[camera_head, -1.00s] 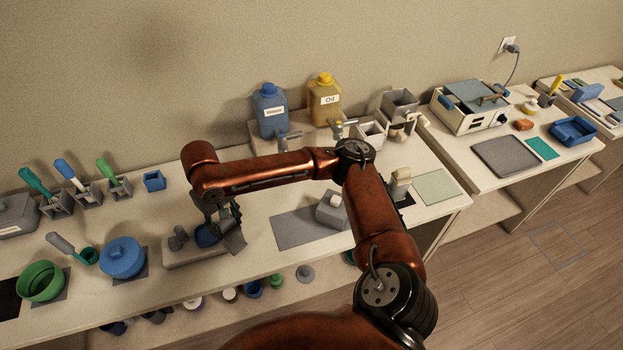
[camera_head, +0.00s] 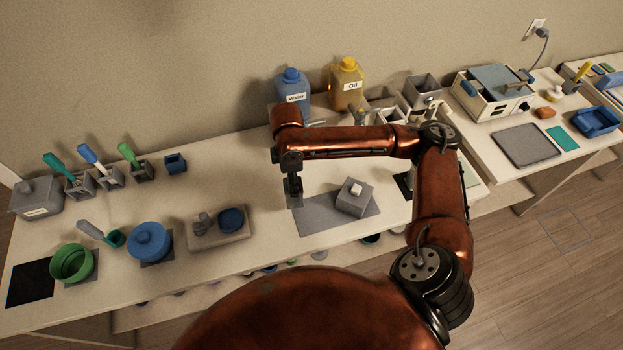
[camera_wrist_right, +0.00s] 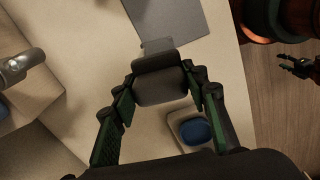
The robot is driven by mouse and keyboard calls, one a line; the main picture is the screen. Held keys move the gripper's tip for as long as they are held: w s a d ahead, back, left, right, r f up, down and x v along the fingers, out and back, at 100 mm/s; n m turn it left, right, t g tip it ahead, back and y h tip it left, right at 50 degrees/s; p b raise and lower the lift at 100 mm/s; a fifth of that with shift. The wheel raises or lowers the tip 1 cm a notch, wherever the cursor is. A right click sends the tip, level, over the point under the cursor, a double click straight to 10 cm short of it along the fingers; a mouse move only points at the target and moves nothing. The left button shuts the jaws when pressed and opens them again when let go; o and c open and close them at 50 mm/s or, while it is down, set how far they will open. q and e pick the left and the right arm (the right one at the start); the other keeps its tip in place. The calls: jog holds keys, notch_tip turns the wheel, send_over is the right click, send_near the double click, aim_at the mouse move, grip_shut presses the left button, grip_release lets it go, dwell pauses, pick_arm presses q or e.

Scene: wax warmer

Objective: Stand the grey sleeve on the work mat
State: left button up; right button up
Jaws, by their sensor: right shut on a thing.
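The grey sleeve (camera_head: 295,201) is in my right gripper (camera_head: 293,184), by the left edge of the grey work mat (camera_head: 312,226). In the right wrist view the fingers (camera_wrist_right: 160,108) close around the dark grey sleeve (camera_wrist_right: 160,86). A paler grey flat part (camera_wrist_right: 158,46) shows beyond it, near the mat (camera_wrist_right: 185,15). I cannot tell whether the sleeve touches the mat or table. A small dark gripper (camera_wrist_right: 298,66), apparently my left, shows at the right of the wrist view over the floor; its jaw state is unclear.
A grey block with a white knob (camera_head: 354,198) stands on the mat. A tray (camera_head: 220,241) with a blue piece (camera_head: 231,219) and a grey piece lies left of it. Water (camera_head: 293,93) and oil (camera_head: 347,84) jugs stand behind.

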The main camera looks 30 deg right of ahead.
jog(key=n+p, duration=0.1)
jog(key=n, duration=0.1)
jog(key=s+d+n+p, duration=0.1)
jog(key=n, duration=0.1)
jog(key=r+n+p, duration=0.1)
jog(key=n, duration=0.2)
jog(key=shift+s+d, duration=0.2)
jog(key=shift+s, duration=0.15)
pick_arm(q)
notch_tip(320, 180, up, 9)
jog(key=w+p, duration=0.1)
jog(key=p, duration=0.3)
jog(key=shift+w+f+p, duration=0.15)
jog(key=shift+w+p, duration=0.25)
pick_arm(e)
jog(key=s+n, duration=0.1)
jog(key=n, duration=0.3)
jog(key=s+d+n, duration=0.1)
jog(key=n, duration=0.3)
jog(key=s+d+n, duration=0.1)
jog(key=n, duration=0.4)
jog(key=shift+s+r, duration=0.1)
jog(key=shift+r, duration=0.2)
